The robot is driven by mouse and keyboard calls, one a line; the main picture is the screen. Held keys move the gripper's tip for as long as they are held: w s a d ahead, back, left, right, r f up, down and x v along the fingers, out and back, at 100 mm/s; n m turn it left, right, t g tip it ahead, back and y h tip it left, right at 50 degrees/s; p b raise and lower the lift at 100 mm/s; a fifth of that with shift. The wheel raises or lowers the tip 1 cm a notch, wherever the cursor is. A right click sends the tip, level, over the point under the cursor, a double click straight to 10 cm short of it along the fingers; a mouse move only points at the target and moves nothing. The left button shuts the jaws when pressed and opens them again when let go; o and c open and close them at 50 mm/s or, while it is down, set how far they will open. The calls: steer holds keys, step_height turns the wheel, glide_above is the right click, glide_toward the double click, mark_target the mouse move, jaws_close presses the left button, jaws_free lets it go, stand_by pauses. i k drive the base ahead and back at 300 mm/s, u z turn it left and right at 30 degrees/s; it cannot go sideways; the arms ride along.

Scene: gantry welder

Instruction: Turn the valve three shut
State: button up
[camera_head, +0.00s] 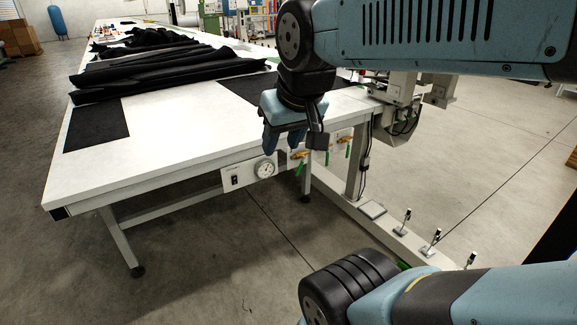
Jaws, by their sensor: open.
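My gripper (283,142) hangs pointing down in front of the table's front edge, open, with nothing seen between its blue fingers. Small brass valves with green handles sit on the panel below the table edge. The left valve (299,155) shows just below and right of the fingers. The right valve (344,140) shows farther right, with its handle hanging down. Between them a green handle (327,158) shows, its valve body mostly hidden behind my gripper. No numbers can be read, so I cannot tell which is valve three. My gripper appears apart from the valves; depth is unclear.
A round gauge (265,169) and a switch box (235,180) sit left of the valves. The white table (170,135) carries black fabric (160,65). A low beam with upright clamps (432,242) runs at lower right. The floor in front is clear.

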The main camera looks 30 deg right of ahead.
mark_target(300, 169)
steer(key=u, duration=0.1)
steer(key=i, duration=1)
steer(key=z, duration=0.1)
